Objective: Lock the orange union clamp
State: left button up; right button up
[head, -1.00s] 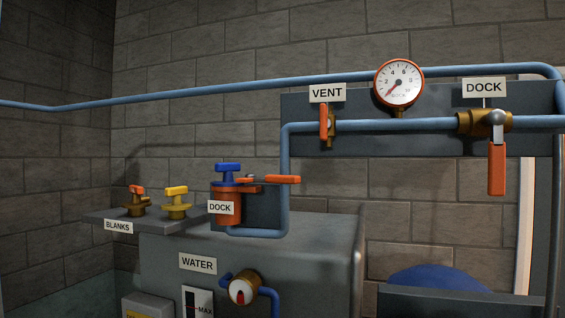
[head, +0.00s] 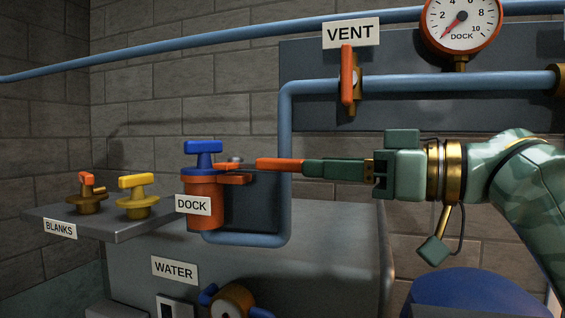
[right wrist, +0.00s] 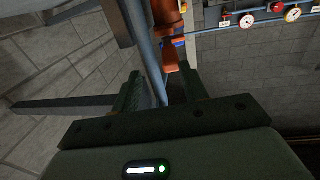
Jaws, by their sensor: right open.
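The orange union clamp (head: 204,190) at the DOCK fitting is an upright orange cylinder with a blue T-handled plug (head: 203,150) on top. Its orange lever (head: 280,164) sticks out to the right, roughly level. My right gripper (head: 308,168) comes in from the right with its fingertips at the lever's free end. In the right wrist view the jaws (right wrist: 160,84) are apart, and the lever's end (right wrist: 170,55) shows just beyond them, nearer one finger. I cannot tell if they touch. My left gripper is not in view.
A blue pipe (head: 285,130) rises behind the lever to the VENT valve with its orange handle (head: 347,75). A gauge (head: 461,22) is above right. A shelf (head: 110,228) at left bears yellow (head: 136,195) and orange-handled (head: 87,193) blanks. A grey tank (head: 330,240) stands below.

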aim_at(282, 159)
jog(key=a, duration=0.1)
jog(key=a+p, duration=0.1)
jog(key=a, duration=0.1)
jog(key=a+r, duration=0.1)
jog(key=a, duration=0.1)
jog(key=shift+w+a+f+p, duration=0.2)
jog(key=shift+w+a, duration=0.2)
jog(key=shift+w, duration=0.2)
jog(key=shift+w+a+f+p, duration=0.15)
jog(key=shift+w+a, duration=0.2)
jog(key=shift+w, duration=0.25)
jog(key=shift+s, duration=0.2)
jog(key=shift+s+r, duration=0.1)
jog(key=shift+s, duration=0.1)
jog(key=shift+c, duration=1.2)
jog(key=shift+w, duration=0.1)
grip_shut()
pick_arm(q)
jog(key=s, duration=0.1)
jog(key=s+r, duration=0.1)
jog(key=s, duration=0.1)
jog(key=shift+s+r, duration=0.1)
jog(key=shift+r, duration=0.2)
